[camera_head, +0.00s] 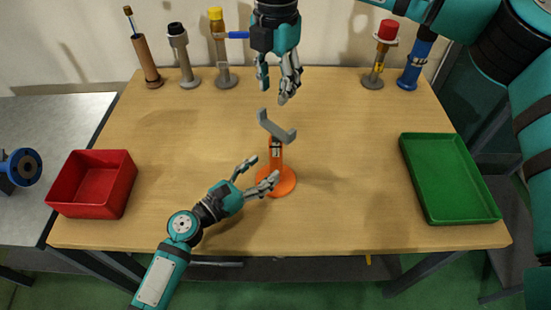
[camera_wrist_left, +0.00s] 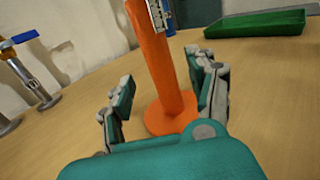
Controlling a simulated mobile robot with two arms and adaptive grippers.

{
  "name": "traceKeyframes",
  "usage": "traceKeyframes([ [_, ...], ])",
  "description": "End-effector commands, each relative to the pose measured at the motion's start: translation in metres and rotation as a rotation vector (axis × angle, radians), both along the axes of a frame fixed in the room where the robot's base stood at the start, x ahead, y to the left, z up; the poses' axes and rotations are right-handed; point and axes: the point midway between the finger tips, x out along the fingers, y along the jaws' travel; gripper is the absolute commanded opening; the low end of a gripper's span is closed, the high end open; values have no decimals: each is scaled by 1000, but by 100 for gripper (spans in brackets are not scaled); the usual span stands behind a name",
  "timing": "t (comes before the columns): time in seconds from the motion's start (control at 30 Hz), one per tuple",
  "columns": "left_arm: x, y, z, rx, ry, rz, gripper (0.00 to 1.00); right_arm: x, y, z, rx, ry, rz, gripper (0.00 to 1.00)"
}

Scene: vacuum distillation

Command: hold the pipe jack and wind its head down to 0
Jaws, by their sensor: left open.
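The pipe jack stands upright on the table, with an orange round base and post (camera_head: 286,180) and a grey V-shaped head (camera_head: 276,127) on top. In the left wrist view its orange post (camera_wrist_left: 160,70) rises between my fingers; its head is out of that frame. My left gripper (camera_head: 262,172) is open, low beside the post, with a finger on either side and no clear grip. My right gripper (camera_head: 279,88) hangs above and behind the head, apart from it, with its fingers pointing down; it appears open and empty.
A red bin (camera_head: 92,183) stands at the table's left and a green tray (camera_head: 447,178) at the right. Several other stands line the back edge, including a yellow-topped one with a blue handle (camera_head: 219,45). The table around the jack is clear.

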Motion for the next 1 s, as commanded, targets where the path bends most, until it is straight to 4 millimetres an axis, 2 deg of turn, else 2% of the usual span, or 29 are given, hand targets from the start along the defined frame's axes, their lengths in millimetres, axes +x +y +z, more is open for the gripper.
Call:
traceKeyframes([
  [0.1, 16, -16, 1, -2, -1, 0, 58, 0, 0, 0, 0, 0, 0, 38],
  [0.3, 32, -32, 0, -1, 1, 1, 58, 0, 0, 0, 0, 0, 0, 38],
  [0.7, 38, -38, 0, 1, 1, 0, 58, 0, 0, 0, 0, 0, 0, 38],
  [0.77, 38, -38, 0, 1, 1, 0, 53, 0, 0, 0, 0, 0, 0, 38],
  [1.0, 38, -38, 0, 1, 1, 0, 22, 0, 0, 0, 0, 0, 0, 38],
])
